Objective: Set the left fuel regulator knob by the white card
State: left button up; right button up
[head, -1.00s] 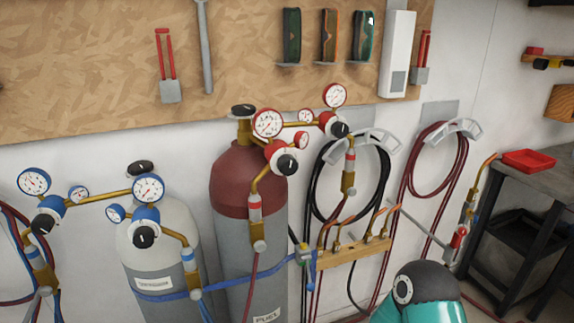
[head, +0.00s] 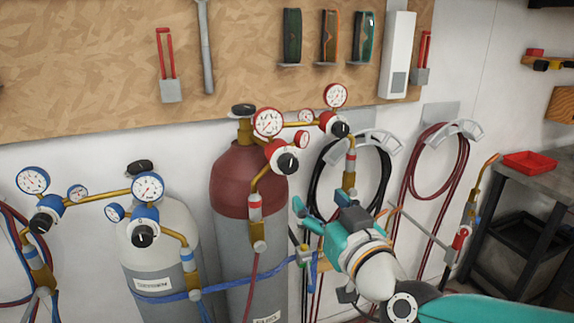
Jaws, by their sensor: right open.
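The left fuel regulator (head: 276,148) is red and brass and sits on the maroon-topped fuel cylinder (head: 248,180). Its black knob (head: 287,163) faces me, with a pale pointer mark. My right gripper (head: 316,212) is teal, open and empty, below and right of that knob and apart from it. A second red fuel regulator (head: 335,122) with a black knob is further right. I cannot make out a white card for certain; a tall white panel with a grey square (head: 398,55) hangs on the board. My left gripper is not in view.
Blue oxygen regulators (head: 146,215) on a grey cylinder (head: 165,255) stand to the left. Hoses (head: 385,165) hang on the wall behind my right arm. A blue strap (head: 225,286) crosses the cylinders. A dark bench with a red tray (head: 530,162) is at right.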

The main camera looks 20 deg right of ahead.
aim_at(290, 167)
jog(key=w, duration=0.5)
jog(key=w+p, duration=0.1)
jog(key=w, duration=1)
jog(key=shift+w+a+p, duration=0.25)
jog(key=shift+w+p, duration=0.1)
jog(key=c, duration=1.2)
jog(key=shift+o, duration=0.2)
